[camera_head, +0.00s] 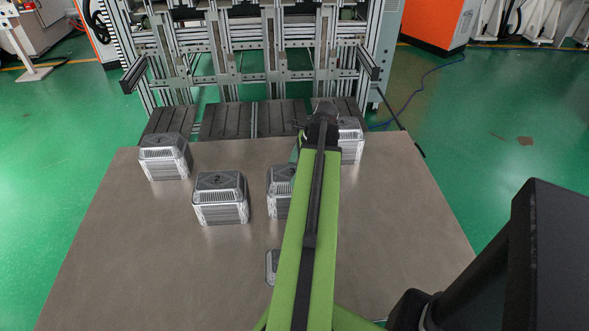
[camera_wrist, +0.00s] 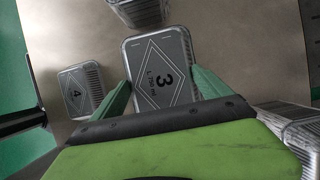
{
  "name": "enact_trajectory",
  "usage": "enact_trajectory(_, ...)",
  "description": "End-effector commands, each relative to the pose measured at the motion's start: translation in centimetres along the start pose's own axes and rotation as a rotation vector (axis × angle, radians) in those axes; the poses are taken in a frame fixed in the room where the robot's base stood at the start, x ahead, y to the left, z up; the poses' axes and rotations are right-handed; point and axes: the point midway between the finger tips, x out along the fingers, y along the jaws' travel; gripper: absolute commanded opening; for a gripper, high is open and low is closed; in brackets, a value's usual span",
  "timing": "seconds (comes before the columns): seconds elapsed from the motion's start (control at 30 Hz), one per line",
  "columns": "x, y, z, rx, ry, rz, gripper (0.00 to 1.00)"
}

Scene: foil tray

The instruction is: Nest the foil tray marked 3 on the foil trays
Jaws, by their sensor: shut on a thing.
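The foil tray marked 3 (camera_wrist: 161,55) is silver, with a dark diamond label on its upward face. In the wrist view it sits between the green fingers of my gripper (camera_wrist: 161,79), which is shut on it. In the head view my arm hides most of the gripper and the held tray. Silver foil stacks stand on the table: one marked 2 (camera_head: 219,203), one at far left (camera_head: 165,160), one beside the arm (camera_head: 279,194) and one at far right (camera_head: 351,143), the last two partly covered.
The brown table (camera_head: 140,270) is bare at front left and at right. A small low foil piece (camera_head: 271,266) lies near the middle, partly behind my arm. In the wrist view, ribbed foil stacks show at top (camera_wrist: 140,10) and lower right (camera_wrist: 298,132). A metal frame stands beyond the table.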

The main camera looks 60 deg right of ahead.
Motion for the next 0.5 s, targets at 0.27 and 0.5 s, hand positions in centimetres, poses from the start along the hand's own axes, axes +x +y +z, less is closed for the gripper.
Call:
enact_trajectory(0.27,0.20,0.02,-0.13,0.001,0.001,0.001,0.51)
enact_trajectory(0.5,0.19,0.01,-0.16,0.001,0.000,0.000,1.00)
